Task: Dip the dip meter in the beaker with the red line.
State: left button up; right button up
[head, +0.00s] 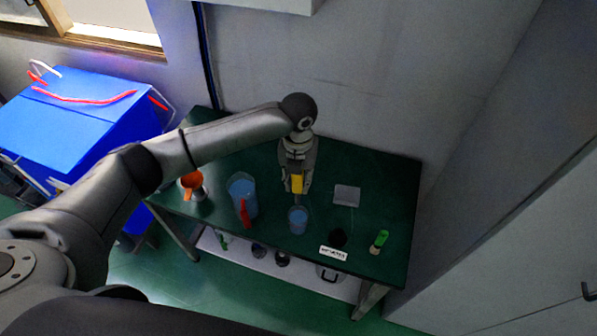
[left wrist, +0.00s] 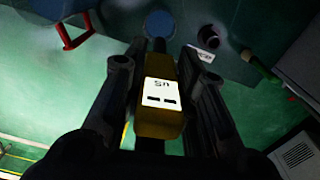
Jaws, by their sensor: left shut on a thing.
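The dip meter (head: 297,184) has a yellow body with a white label face, which shows close up in the left wrist view (left wrist: 159,95). My left gripper (head: 297,188) is shut on it and holds it above the green table, just behind a small beaker (head: 298,221) of blue liquid. That beaker also shows beyond the meter in the left wrist view (left wrist: 160,23). A larger jug (head: 242,192) of blue liquid with a red handle stands to its left. I cannot make out a red line on the small beaker. The meter's lower tip is unclear.
An orange item (head: 191,180) sits at the table's left. A pale square (head: 346,195), a dark round item (head: 338,237), a white label plate (head: 333,253) and a green-handled item (head: 380,239) lie to the right. A wall is behind the table (head: 393,190).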

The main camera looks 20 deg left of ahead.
aim_at(298, 185)
pick_arm(q)
jog(key=shift+w+m, duration=0.1)
jog(key=shift+m, duration=0.5)
jog(key=shift+f, duration=0.2)
notch_tip(298, 185, down, 6)
jog(key=b, duration=0.5)
jog(key=shift+r, duration=0.1)
jog(key=shift+f+b, duration=1.4)
jog(key=shift+f, duration=1.6)
notch_tip(298, 185, up, 9)
jog(key=p, duration=0.8)
jog(key=shift+r, duration=0.1)
